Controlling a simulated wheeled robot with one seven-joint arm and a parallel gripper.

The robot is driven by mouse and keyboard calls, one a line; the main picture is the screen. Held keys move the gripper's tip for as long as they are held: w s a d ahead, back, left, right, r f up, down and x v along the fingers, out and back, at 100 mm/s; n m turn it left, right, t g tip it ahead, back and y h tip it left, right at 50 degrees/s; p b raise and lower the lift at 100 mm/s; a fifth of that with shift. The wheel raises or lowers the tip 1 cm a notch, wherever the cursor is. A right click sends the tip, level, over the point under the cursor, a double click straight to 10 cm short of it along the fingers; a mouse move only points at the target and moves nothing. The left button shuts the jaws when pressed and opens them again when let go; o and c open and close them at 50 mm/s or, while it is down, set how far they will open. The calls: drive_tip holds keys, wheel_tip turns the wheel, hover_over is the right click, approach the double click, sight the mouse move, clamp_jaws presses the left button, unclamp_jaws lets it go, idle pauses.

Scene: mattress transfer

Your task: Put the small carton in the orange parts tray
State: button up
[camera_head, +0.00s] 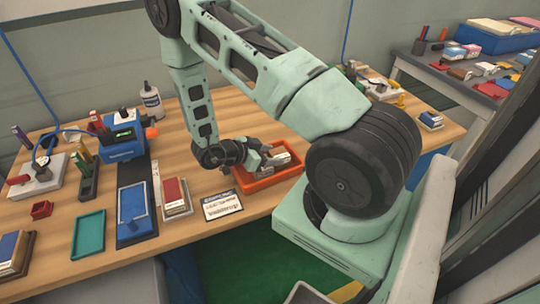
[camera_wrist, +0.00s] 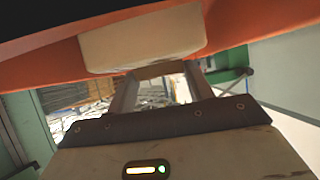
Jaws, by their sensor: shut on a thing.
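The orange parts tray (camera_head: 272,181) stands on the wooden bench below my gripper (camera_head: 268,157) in the head view. My gripper is shut on the small carton (camera_head: 284,159), a pale block that shows at the tray's opening. The tray's walls hide its lower part, so I cannot tell whether it touches the tray floor. In the wrist view the pale carton (camera_wrist: 140,40) is beyond the fingertips of my gripper (camera_wrist: 160,85), with the orange of the tray (camera_wrist: 255,20) around it.
A labelled card (camera_head: 222,205) lies in front of the tray. Red and white stacked items (camera_head: 175,197), a blue tray (camera_head: 136,210) and a teal tray (camera_head: 88,233) lie to the left. A white bottle (camera_head: 152,102) stands behind. Some bench between them is clear.

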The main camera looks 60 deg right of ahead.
drive_tip(key=shift+f, duration=0.35)
drive_tip(key=shift+f, duration=0.15)
drive_tip(key=o, duration=1)
drive_tip(key=shift+o, duration=0.2)
